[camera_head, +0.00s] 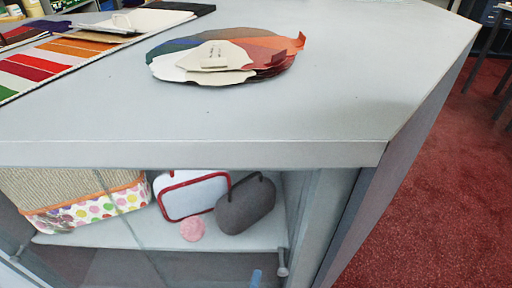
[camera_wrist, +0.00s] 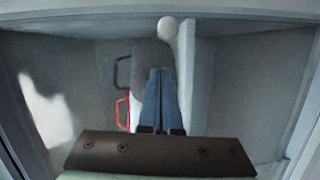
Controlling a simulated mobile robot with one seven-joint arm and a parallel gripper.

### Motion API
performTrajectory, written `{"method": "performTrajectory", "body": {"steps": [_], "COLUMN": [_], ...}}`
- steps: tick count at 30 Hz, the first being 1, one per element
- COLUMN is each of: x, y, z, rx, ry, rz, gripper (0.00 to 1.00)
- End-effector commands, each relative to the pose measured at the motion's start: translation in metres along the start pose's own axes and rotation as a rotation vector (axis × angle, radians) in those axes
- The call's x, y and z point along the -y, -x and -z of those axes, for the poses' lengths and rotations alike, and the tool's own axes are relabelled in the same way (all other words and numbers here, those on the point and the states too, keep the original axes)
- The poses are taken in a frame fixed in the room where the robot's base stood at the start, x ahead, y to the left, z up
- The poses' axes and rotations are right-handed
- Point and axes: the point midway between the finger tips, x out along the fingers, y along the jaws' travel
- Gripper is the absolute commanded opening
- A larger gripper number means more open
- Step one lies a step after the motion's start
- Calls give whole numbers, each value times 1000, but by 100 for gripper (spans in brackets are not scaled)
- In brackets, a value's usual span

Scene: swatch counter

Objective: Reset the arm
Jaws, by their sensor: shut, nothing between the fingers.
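My gripper (camera_wrist: 160,74) shows in the wrist view with its two blue fingers shut together and nothing between them. It points toward the open front of the counter's cabinet. In the head view only a small blue tip of my gripper (camera_head: 257,279) shows at the bottom edge, just left of a round knob (camera_head: 282,271). The same kind of pale knob (camera_wrist: 168,27) shows beyond the fingertips in the wrist view. The rest of my arm is out of the head view.
The shelf (camera_head: 130,237) holds a dark grey bag-like object (camera_head: 246,204), a red-rimmed white object (camera_head: 193,196), a pink ball (camera_head: 192,230) and a dotted basket (camera_head: 95,209). Colour swatches (camera_head: 285,45) lie on the grey countertop (camera_head: 330,110).

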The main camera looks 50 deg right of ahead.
Motion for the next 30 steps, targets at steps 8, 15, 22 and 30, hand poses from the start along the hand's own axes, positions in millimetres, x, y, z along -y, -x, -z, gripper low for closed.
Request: {"method": "performTrajectory", "body": {"steps": [8,15,22,30], "x": [-2,-1,-2,-25], "y": [53,66,65,43], "z": [2,2,5,86], "rx": [-6,-5,-3,4], "ry": [-1,-3,-13,-339], "rz": [0,-1,5,246], "gripper": [0,0,0,0]}}
